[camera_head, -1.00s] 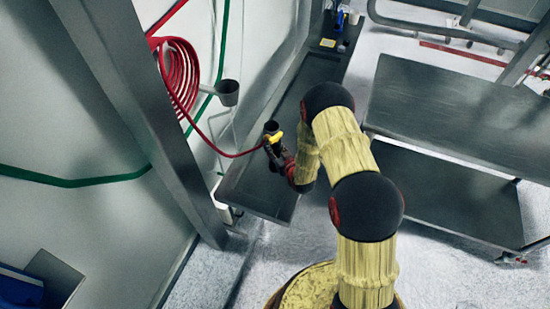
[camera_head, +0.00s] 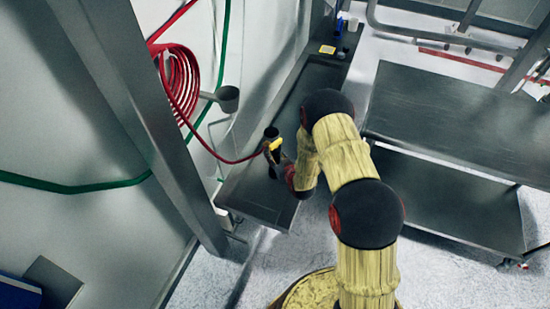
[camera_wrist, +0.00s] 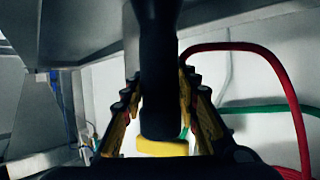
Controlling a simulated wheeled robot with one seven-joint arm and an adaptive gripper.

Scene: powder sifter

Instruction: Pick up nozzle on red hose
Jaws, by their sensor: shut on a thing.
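The nozzle (camera_head: 271,133) is dark with a yellow part, at the end of the red hose (camera_head: 215,152), left of my wrist and over the long grey ledge. In the wrist view the nozzle (camera_wrist: 158,70) is a thick black cylinder running down the middle, with a yellow piece at its lower end. My gripper (camera_head: 276,152) is shut on the nozzle. In the wrist view its fingers (camera_wrist: 160,98) lie on both sides of the black body. The red hose (camera_wrist: 275,62) arches to the right there. The exact contact is dark and partly hidden.
A grey cup-like holder (camera_head: 228,98) juts from the wall left of the nozzle. Coiled red hose (camera_head: 181,80) hangs beside a metal post (camera_head: 135,115). The ledge (camera_head: 257,196) runs below my gripper. A steel table (camera_head: 455,110) stands on the right.

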